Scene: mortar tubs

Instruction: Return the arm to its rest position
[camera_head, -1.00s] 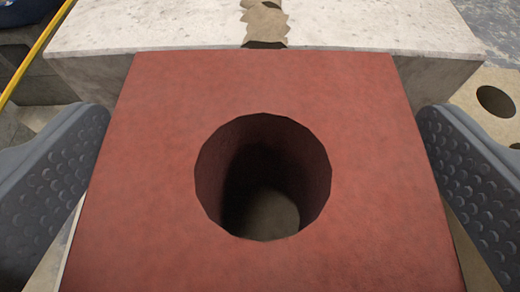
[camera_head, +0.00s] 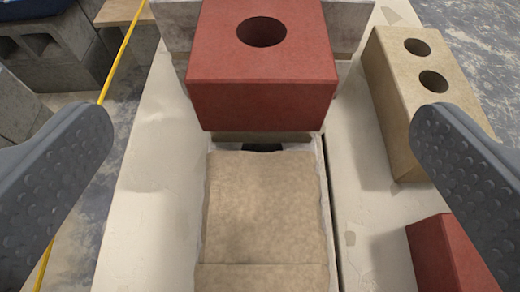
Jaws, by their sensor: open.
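My gripper (camera_head: 262,170) is open, with one grey dimpled finger at the left edge and one at the right edge of the view. Nothing is between the fingers. A red brick (camera_head: 262,100) with one round hole sits ahead of the gripper at the top middle, apart from both fingers. It rests at the far end of a row, and its underside is partly hidden. Nearer to me is a tan mortar-coloured surface (camera_head: 265,215) in a pale-edged bed.
A tan brick with two holes (camera_head: 400,90) stands at right, partly behind the right finger. Another red brick (camera_head: 445,255) is at lower right. Grey hollow blocks (camera_head: 60,50) and a yellow line (camera_head: 122,55) are at left. The pale slab (camera_head: 155,170) has bare room left of the bed.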

